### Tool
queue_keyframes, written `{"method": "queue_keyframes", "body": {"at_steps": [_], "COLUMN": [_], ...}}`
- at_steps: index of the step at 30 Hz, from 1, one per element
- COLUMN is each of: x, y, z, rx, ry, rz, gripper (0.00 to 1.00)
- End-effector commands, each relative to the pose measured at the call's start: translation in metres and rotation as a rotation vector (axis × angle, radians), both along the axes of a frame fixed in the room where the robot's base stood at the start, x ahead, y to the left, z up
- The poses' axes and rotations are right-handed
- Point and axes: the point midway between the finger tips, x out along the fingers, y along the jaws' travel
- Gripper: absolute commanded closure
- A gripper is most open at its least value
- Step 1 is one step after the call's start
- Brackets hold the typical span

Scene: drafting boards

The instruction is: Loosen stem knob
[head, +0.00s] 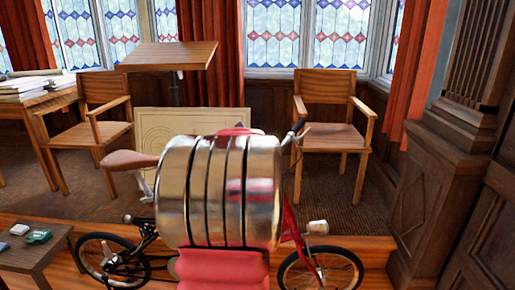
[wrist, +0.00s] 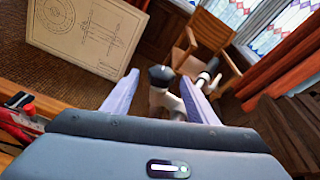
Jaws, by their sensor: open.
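A small folding bicycle stands side-on in the head view, with a brown saddle (head: 130,160), a red front tube (head: 289,222) and a dark handlebar grip (head: 297,130). My arm covers its middle and most of the stem. In the wrist view, my gripper (wrist: 159,79) is open, its two pale fingers spread. A dark rounded cap on a pale stem (wrist: 161,76) shows between the fingers, with gaps on both sides; I cannot tell whether this is the stem knob or how deep it lies. A handlebar end (wrist: 206,76) shows beyond the right finger.
Wooden chairs (head: 330,130) and a drafting board (head: 170,56) stand behind the bicycle. A drawing sheet (head: 160,122) leans there. A low table (head: 35,255) with small items is at left. A carved wooden post (head: 440,190) is at right.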

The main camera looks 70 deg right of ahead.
Motion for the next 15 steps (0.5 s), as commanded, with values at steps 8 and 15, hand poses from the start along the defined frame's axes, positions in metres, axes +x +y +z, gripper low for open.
{"method": "queue_keyframes", "body": {"at_steps": [8,15], "x": [-0.005,-0.009], "y": [0.032,0.053], "z": [0.009,0.014], "rx": [-0.001,-0.001], "ry": [0.000,0.000], "rz": [0.000,0.001], "gripper": [0.47,0.47]}}
